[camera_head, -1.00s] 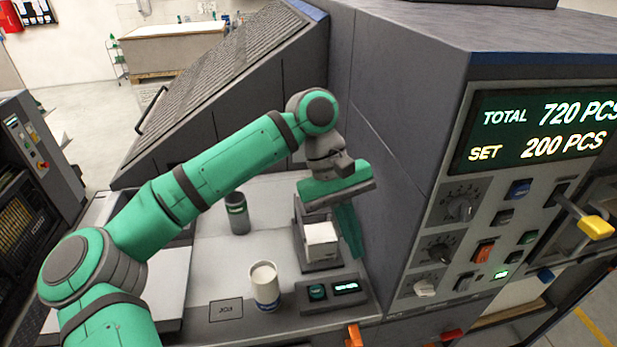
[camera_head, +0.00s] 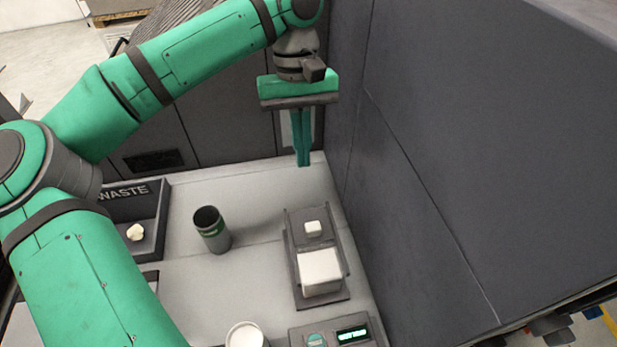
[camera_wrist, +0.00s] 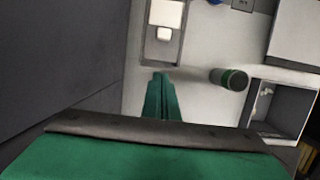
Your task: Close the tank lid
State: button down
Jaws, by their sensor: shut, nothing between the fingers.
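A dark narrow unit (camera_head: 333,285) stands on the pale worktop beside the grey machine wall. It holds a large white block (camera_head: 320,271) and a smaller white block (camera_head: 313,228) behind it. The unit also shows at the top of the wrist view (camera_wrist: 161,51). I cannot tell which part is the tank lid. My gripper (camera_head: 303,164) is shut and empty, fingers pointing down, above the worktop beyond the far end of the unit and apart from it. Its fingers also show in the wrist view (camera_wrist: 159,75).
A dark green-banded cylinder (camera_head: 212,230) stands left of the unit. A white-topped cup (camera_head: 246,336) and a small control box with a lit display (camera_head: 352,335) are at the front. A WASTE bin (camera_head: 149,189) is at the left. The machine wall (camera_head: 440,170) rises close on the right.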

send_near(309, 220)
jog(key=f, duration=0.2)
jog(key=w+f, duration=0.1)
jog(key=f, duration=0.2)
jog(key=shift+s+d+r, duration=0.1)
jog(key=shift+s+d, duration=0.05)
jog(key=shift+s, duration=0.9)
jog(key=shift+s+d, duration=0.1)
jog(key=shift+s, duration=0.45)
